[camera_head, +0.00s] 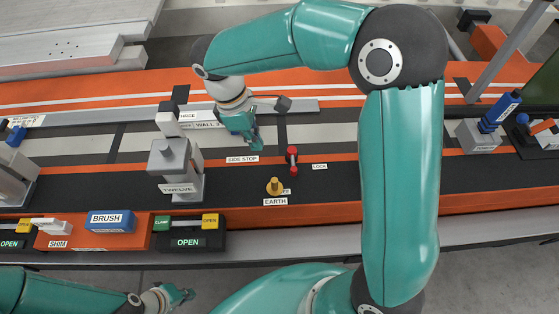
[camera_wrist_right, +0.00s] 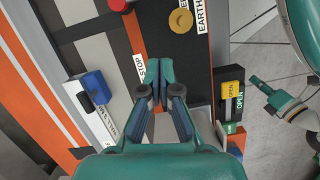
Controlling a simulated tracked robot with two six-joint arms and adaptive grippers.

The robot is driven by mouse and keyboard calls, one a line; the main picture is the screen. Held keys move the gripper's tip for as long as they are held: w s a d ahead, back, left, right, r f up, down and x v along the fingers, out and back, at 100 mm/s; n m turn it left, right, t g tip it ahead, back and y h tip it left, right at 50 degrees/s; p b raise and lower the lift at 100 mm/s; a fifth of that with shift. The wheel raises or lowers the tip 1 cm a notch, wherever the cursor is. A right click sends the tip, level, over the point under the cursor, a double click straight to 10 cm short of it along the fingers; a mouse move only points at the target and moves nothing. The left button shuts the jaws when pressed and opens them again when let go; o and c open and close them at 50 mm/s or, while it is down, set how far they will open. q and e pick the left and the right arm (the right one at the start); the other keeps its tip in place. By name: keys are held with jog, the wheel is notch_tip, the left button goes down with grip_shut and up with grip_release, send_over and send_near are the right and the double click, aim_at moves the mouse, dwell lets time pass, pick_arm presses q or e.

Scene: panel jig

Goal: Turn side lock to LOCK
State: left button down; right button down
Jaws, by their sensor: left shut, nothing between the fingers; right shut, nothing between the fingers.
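The side lock is a small red handle (camera_head: 292,158) between the SIDE STOP label (camera_head: 242,159) and the LOCK label (camera_head: 319,166) in the head view. Its red end (camera_wrist_right: 118,5) shows at the top edge of the right wrist view. My right gripper (camera_head: 256,145) is shut and empty, a little left of the red handle and apart from it, over the SIDE STOP label. Its shut fingertips (camera_wrist_right: 160,68) also show in the right wrist view. My left gripper (camera_head: 188,293) is shut and empty, low in front of the bench.
A brass EARTH knob (camera_head: 274,186) stands just in front of the red handle. A grey TWELVE clamp block (camera_head: 172,160) stands to the left. A blue BRUSH block (camera_head: 110,221) and OPEN switch boxes (camera_head: 188,242) line the front edge. The dark strip right of LOCK is partly hidden by my right arm.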

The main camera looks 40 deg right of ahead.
aim_at(293, 161)
jog(key=x, duration=0.9)
jog(key=shift+f, duration=0.25)
jog(key=shift+s+d+f+p, duration=0.2)
jog(key=shift+s+d+p, duration=0.5)
jog(key=shift+s+d, duration=0.65)
jog(key=shift+d, duration=0.1)
